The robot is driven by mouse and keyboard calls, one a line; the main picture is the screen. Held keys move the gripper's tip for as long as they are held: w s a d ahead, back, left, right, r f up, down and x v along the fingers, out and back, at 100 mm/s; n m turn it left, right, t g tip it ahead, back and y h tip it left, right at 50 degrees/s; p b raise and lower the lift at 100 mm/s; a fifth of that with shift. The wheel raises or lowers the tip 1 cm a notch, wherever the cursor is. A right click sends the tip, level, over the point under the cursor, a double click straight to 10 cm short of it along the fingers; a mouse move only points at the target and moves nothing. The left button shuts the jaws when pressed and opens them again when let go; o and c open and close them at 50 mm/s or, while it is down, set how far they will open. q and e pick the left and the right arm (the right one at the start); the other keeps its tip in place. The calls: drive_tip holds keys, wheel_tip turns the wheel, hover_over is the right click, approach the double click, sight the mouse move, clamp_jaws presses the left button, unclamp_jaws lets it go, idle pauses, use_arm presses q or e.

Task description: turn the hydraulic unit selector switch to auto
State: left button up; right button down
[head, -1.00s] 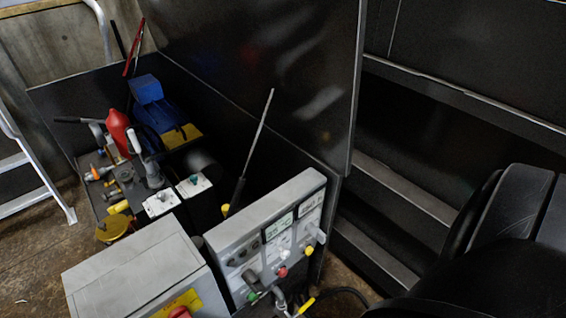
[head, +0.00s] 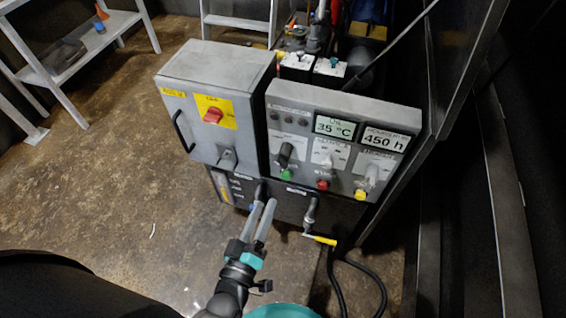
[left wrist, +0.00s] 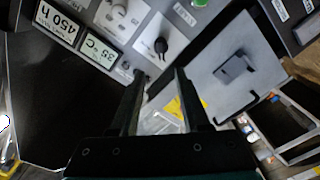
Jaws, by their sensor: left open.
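The control panel (head: 343,125) has a row of selector switches. The black selector knob (head: 285,153) sits on the left above a green button (head: 287,174); two grey switches are to its right. The labels by the switches are too small to read, so I cannot tell the auto mark. My left gripper (head: 265,200) is open and empty, below and left of the black knob, pointing up toward the panel. In the left wrist view the black knob (left wrist: 161,46) lies just beyond and between the fingertips (left wrist: 159,75), apart from them. My right gripper is not in view.
A pipe with a yellow lever (head: 320,239) juts out below the panel. A black hose (head: 362,268) hangs at right.

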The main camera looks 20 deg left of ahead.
sight(280, 166)
use_arm(q)
drive_tip(key=w+b, duration=0.3)
drive_tip(key=w, duration=1)
drive_tip(key=shift+d+f, duration=0.1)
drive_tip(key=shift+w, duration=0.75)
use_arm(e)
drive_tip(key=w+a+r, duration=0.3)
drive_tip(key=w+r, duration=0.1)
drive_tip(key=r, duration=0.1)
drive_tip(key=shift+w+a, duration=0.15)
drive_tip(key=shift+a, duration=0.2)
use_arm(q)
clamp_jaws()
